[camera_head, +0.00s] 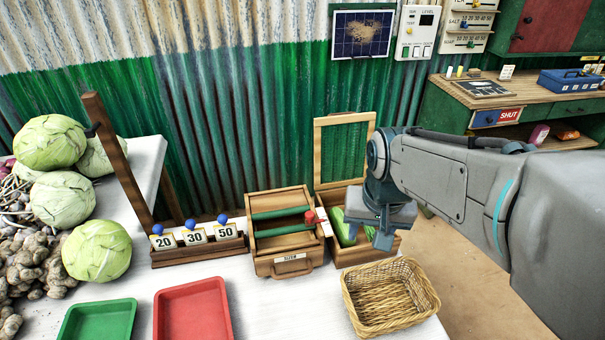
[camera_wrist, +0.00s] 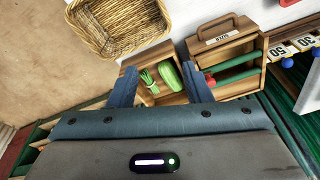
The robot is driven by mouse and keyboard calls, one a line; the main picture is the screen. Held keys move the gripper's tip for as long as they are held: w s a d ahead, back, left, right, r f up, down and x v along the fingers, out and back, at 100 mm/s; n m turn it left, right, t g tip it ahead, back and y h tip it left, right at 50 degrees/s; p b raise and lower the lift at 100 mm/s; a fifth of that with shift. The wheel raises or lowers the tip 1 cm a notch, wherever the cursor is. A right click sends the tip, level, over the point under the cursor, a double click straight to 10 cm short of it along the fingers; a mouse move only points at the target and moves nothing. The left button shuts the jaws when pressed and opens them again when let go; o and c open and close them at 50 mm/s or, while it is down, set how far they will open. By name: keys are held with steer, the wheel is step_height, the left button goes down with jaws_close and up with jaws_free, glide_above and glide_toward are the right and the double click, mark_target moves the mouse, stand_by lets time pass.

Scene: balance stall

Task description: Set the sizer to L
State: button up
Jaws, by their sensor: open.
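The sizer (camera_head: 283,267) is a wooden box with green rollers and a front handle, on the white table in the head view. Its red knob (camera_head: 310,217) sits at the upper right side, by a pale strip whose marks are too small to read. In the wrist view the sizer (camera_wrist: 222,38) is at upper right, its red knob (camera_wrist: 211,82) near the right finger. My gripper (camera_head: 383,238) is right of the sizer, over the neighbouring wooden box. In the wrist view my gripper (camera_wrist: 160,78) is open and empty, apart from the knob.
The wooden box (camera_head: 385,250) right of the sizer has a raised mesh lid (camera_head: 345,122) and holds green vegetables (camera_wrist: 169,76). A wicker basket (camera_head: 390,297) stands in front. A rack with number tags (camera_head: 205,255) is left. Green (camera_head: 98,318) and red (camera_head: 193,310) trays lie in front.

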steer(key=w+a+r+m+g+p, duration=0.1)
steer(key=w+a+p, duration=0.15)
steer(key=w, duration=0.35)
steer(key=w+a+r+m+p, duration=0.2)
steer(key=w+a, duration=0.1)
steer(key=w, duration=0.3)
steer(key=m+g+p, duration=0.1)
steer(key=m+p, duration=0.1)
steer(key=p, duration=0.1)
glide_above(310, 213)
step_height(310, 213, down, 4)
step_height(310, 213, down, 13)
steer(key=p, duration=0.3)
steer(key=shift+s+f, duration=0.1)
